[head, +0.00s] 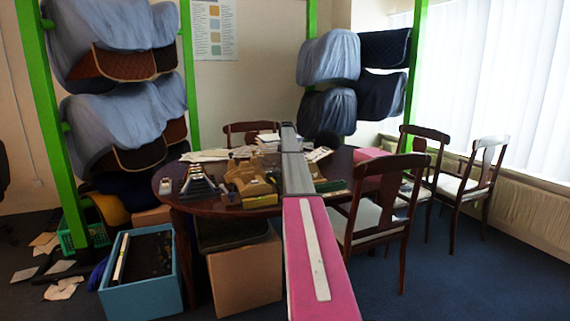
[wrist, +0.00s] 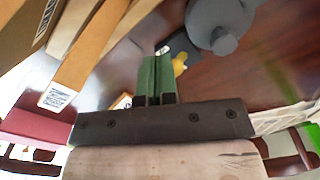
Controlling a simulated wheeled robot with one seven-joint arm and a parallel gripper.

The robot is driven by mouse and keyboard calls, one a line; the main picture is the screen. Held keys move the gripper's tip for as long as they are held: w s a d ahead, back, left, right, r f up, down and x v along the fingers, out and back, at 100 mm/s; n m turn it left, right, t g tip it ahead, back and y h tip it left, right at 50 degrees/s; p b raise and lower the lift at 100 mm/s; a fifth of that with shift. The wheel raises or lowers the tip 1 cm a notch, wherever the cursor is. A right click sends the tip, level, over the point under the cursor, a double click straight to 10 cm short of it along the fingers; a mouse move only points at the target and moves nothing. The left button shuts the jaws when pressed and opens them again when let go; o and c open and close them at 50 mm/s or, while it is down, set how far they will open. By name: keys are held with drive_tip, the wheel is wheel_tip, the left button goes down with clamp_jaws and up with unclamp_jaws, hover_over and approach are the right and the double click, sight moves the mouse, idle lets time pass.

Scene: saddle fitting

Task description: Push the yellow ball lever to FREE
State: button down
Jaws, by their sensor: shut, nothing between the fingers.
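My gripper (wrist: 153,62) shows in the wrist view with its two green fingers shut together and nothing between them. A small yellow part (wrist: 180,60), which looks like the ball of the lever, is just right of the fingertips in the picture. It sits by a dark base on the brown table, partly hidden by the fingers. I cannot tell whether the fingers touch it. No FREE mark is readable. In the head view I cannot make out the lever or my gripper; my pink and grey arm reaches over the table (head: 166,182).
A grey round object (wrist: 213,28) stands beyond the yellow part. Tan strips and boxes lie left in the wrist view. The head view shows cluttered papers, chairs (head: 375,205) to the right, a blue crate (head: 143,298) and a cardboard box (head: 243,280) below the table.

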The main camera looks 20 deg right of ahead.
drive_tip(key=shift+w+d, duration=0.15)
drive_tip(key=shift+w, duration=4.1)
drive_tip(key=shift+s, duration=0.2)
drive_tip(key=shift+s, duration=0.45)
wheel_tip(320, 180, up, 7)
idle(0.6)
